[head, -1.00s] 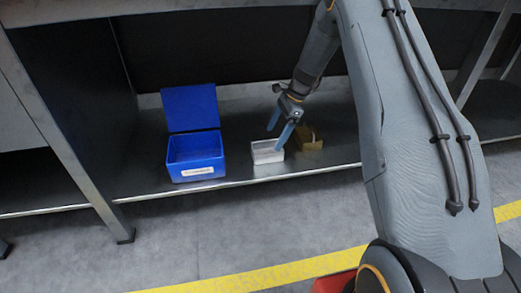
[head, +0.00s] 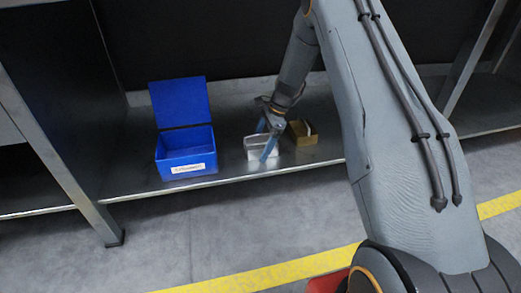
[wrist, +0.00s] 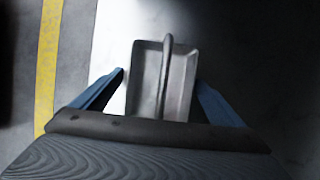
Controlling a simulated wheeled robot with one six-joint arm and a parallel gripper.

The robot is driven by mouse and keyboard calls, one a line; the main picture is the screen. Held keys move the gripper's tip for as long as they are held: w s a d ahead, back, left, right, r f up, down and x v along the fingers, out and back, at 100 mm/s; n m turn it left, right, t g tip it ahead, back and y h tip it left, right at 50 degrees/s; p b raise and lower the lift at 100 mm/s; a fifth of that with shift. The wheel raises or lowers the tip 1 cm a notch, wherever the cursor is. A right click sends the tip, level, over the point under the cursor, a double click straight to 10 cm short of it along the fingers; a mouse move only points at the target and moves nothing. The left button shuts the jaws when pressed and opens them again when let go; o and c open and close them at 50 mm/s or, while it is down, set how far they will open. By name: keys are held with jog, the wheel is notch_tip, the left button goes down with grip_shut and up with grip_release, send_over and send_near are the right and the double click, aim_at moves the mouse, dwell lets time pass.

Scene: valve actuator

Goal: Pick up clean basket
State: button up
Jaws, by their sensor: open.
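A small light-grey metal basket (head: 257,143) sits on the low metal shelf between the blue box and a brown container. In the wrist view the basket (wrist: 178,75) is an open rectangular tray with a bar-like handle (wrist: 165,75) arching over its middle. My gripper (head: 268,143) is at the basket, pointing down, its blue fingers partly hiding it. In the wrist view my gripper (wrist: 163,82) is open, with one finger on each side of the basket and visible gaps. Whether this basket is the clean one I cannot tell from any label.
A blue box (head: 187,150) with its lid up and a white label stands left of the basket. A brown container (head: 301,143) stands close on the right. The metal shelf (head: 235,175) has a front edge just ahead; shelf legs (head: 60,160) stand left.

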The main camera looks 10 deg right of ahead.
jog(key=c, duration=1.2)
jog(key=shift+c, duration=0.2)
jog(key=shift+r, duration=0.2)
